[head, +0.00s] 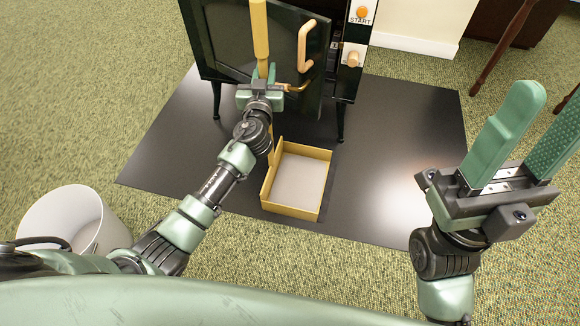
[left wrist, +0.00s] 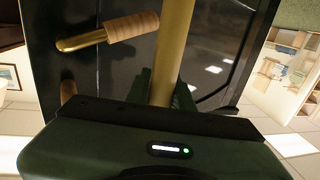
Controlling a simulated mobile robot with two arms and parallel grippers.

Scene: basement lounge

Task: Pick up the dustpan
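The dustpan (head: 299,180) is a yellow-rimmed, shallow tray with a pale inside and a long yellow handle standing up from it. In the head view it appears over the dark mat; I cannot tell whether it touches the mat. My left gripper (head: 262,82) is shut on the handle, with the thick yellow grip (head: 260,28) above it. In the left wrist view the handle (left wrist: 174,50) runs between the green fingers (left wrist: 162,92). My right gripper (head: 532,128) is open and empty at the right.
A black stove-like cabinet (head: 226,40) with a wooden door handle (head: 304,45) and a START panel (head: 357,30) stands close behind my left gripper. It stands on a dark mat (head: 390,150). A white bin (head: 75,220) is at lower left. Wooden furniture legs (head: 500,48) are at upper right.

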